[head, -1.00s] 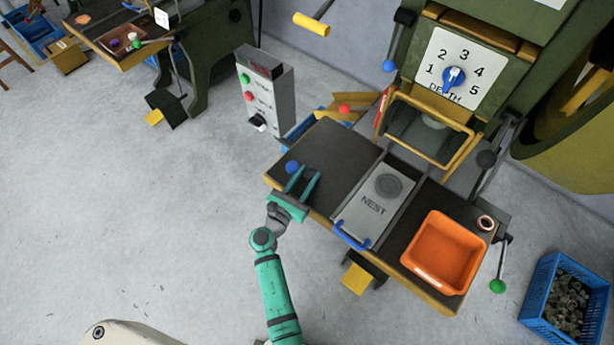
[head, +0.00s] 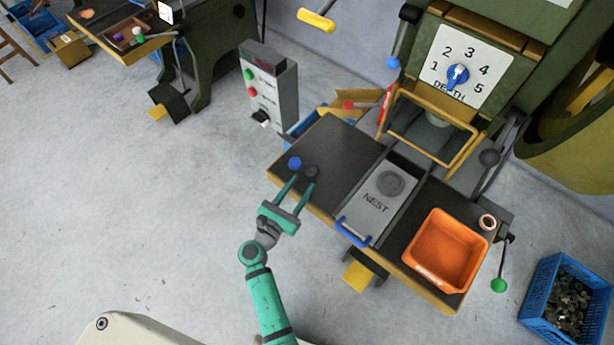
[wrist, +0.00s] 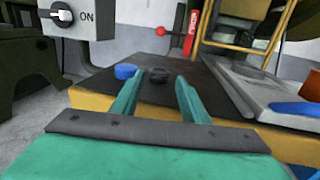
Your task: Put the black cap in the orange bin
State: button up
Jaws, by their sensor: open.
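The black cap (head: 312,172) lies on the dark left part of the press table, just right of a blue cap (head: 295,163). In the wrist view the black cap (wrist: 159,75) shows between my fingers and beyond their tips, with the blue cap (wrist: 125,71) at the left finger. My gripper (head: 298,186) is open and empty at the table's front left edge, its fingers pointing at the caps. The orange bin (head: 440,279) stands on the right part of the table and looks empty.
The grey NEST slide (head: 378,208) with its blue handle (head: 353,232) lies between the caps and the bin. A small copper-coloured ring (head: 488,222) sits behind the bin. A grey control box (head: 270,88) stands left of the table. A blue crate (head: 565,300) is on the floor at right.

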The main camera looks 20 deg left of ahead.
jog(key=s+a, duration=0.1)
jog(key=s, duration=0.5)
